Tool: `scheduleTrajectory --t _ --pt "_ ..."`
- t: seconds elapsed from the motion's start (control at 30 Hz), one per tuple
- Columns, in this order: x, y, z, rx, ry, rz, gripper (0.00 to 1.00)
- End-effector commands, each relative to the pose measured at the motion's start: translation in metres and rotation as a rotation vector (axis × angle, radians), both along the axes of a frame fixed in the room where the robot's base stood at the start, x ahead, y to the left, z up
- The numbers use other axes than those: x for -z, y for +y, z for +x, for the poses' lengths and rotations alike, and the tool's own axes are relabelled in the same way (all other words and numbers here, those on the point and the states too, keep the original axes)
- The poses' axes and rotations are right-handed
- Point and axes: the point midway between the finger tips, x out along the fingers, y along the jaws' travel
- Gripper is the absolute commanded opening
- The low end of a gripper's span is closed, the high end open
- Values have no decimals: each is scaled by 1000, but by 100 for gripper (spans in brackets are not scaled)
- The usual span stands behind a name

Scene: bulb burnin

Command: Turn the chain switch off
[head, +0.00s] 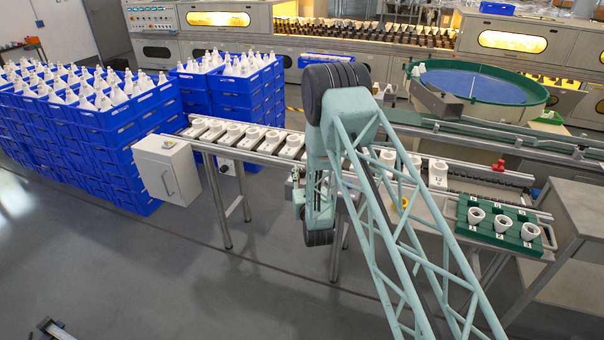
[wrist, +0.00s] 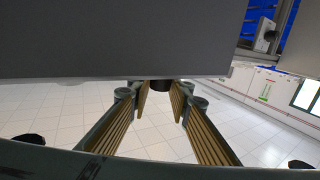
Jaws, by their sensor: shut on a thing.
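In the wrist view, my gripper (wrist: 160,98) reaches toward a large grey face (wrist: 110,40) that fills the top of the picture. Its two ribbed brown fingers converge on a small dark part (wrist: 160,84) at the lower edge of that face and are shut on it. I cannot tell whether this part is the chain switch, nor its position. In the head view, my arm hides the fingertips and whatever they hold, in front of the conveyor (head: 262,158). A light grey box with a handle (head: 167,168) stands at the conveyor's left end.
White holders (head: 232,131) line the conveyor. A green tray (head: 484,235) with white cups sits at its right end, beside a grey cabinet (head: 590,213). Blue crates (head: 125,140) of bulbs stack at left. A round blue-topped table (head: 475,86) stands behind. The front floor is mostly clear.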

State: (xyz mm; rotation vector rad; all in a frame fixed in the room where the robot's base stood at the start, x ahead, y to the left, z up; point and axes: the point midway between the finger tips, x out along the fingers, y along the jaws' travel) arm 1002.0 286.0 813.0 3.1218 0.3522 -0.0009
Motion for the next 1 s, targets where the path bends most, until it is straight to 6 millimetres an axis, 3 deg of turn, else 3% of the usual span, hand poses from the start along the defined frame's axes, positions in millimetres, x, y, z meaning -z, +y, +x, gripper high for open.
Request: scheduleTrajectory --t 0.87,0.9,1.0 --pt "0 1 0 -103 -1 0 8" --pt "0 1 0 -103 -1 0 21" --pt "0 0 0 -103 -1 0 30"
